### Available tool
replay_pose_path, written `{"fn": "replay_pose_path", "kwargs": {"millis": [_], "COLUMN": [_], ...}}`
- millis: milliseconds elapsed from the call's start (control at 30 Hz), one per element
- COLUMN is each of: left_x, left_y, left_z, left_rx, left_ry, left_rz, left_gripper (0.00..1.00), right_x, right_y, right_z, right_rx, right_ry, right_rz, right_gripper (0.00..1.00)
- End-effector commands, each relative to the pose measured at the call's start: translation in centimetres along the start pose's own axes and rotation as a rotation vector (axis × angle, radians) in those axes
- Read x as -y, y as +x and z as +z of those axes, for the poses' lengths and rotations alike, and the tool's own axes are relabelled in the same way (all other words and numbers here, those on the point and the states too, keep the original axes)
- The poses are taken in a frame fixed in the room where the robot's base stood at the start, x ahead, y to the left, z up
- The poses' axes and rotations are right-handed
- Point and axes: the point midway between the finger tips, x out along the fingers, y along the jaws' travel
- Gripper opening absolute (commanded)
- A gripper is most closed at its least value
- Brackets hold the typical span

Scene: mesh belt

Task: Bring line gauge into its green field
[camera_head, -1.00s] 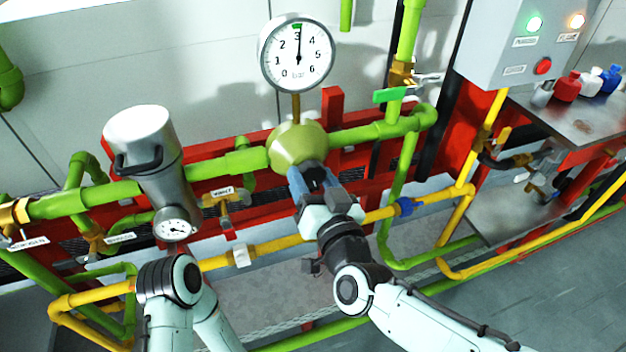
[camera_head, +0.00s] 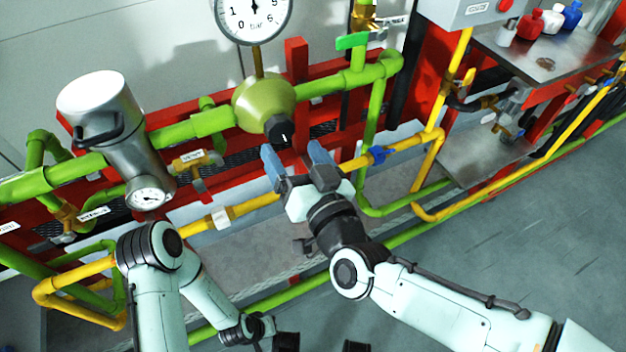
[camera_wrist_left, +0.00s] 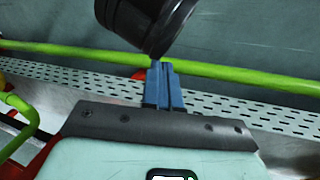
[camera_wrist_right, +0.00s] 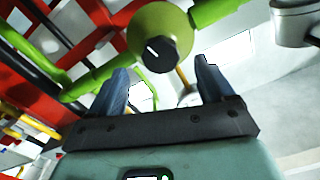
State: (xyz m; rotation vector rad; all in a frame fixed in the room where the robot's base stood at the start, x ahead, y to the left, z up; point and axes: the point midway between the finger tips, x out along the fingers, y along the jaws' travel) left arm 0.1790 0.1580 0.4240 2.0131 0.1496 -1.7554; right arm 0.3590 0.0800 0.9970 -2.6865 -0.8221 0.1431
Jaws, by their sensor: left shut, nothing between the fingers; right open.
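The line gauge (camera_head: 253,10), a white round dial marked bar, stands above the green regulator (camera_head: 262,100); its top is cut off. The visible part of its needle points straight up; its tip and the green field are out of frame now. The regulator's black knob (camera_head: 281,131) faces me and also shows in the right wrist view (camera_wrist_right: 155,52), with a white mark. My right gripper (camera_head: 294,157) is open and empty, just below and in front of the knob, apart from it. My left gripper (camera_wrist_left: 161,84) is shut and empty, away from the regulator.
Green pipes (camera_head: 350,80) and a yellow pipe (camera_head: 255,205) run around the regulator. A steel cylinder with a small gauge (camera_head: 148,197) stands left. A green lever (camera_head: 352,41) is up right. A metal shelf (camera_head: 545,50) with bottles is far right.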

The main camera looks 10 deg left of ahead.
Motion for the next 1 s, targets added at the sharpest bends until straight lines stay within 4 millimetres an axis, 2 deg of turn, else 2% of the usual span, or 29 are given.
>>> {"fn": "replay_pose_path", "kwargs": {"millis": [33, 200, 400, 567, 1000], "left_x": [-0.1, -0.2, -0.3, -0.3, -0.3], "left_y": [-0.2, -0.6, -0.8, -0.9, -0.9], "left_z": [0.2, 0.7, 1.1, 1.2, 1.2], "left_rx": [0.005, 0.020, 0.032, 0.035, 0.035], "left_ry": [0.001, 0.002, 0.003, 0.003, 0.003], "left_rz": [0.001, 0.002, 0.002, 0.002, 0.002], "left_gripper": [0.00, 0.00, 0.00, 0.00, 0.00], "right_x": [0.0, 0.0, 0.0, 0.0, 0.0], "right_y": [-1.4, -4.9, -7.4, -7.9, -7.9], "right_z": [-0.2, -0.2, -0.1, 0.0, 0.0], "right_rx": [-0.001, -0.003, -0.001, 0.000, 0.000], "right_ry": [0.000, -0.001, 0.000, 0.000, 0.000], "right_rz": [0.001, 0.000, 0.000, 0.000, 0.000], "right_gripper": [0.81, 0.81, 0.81, 0.81, 0.81]}}
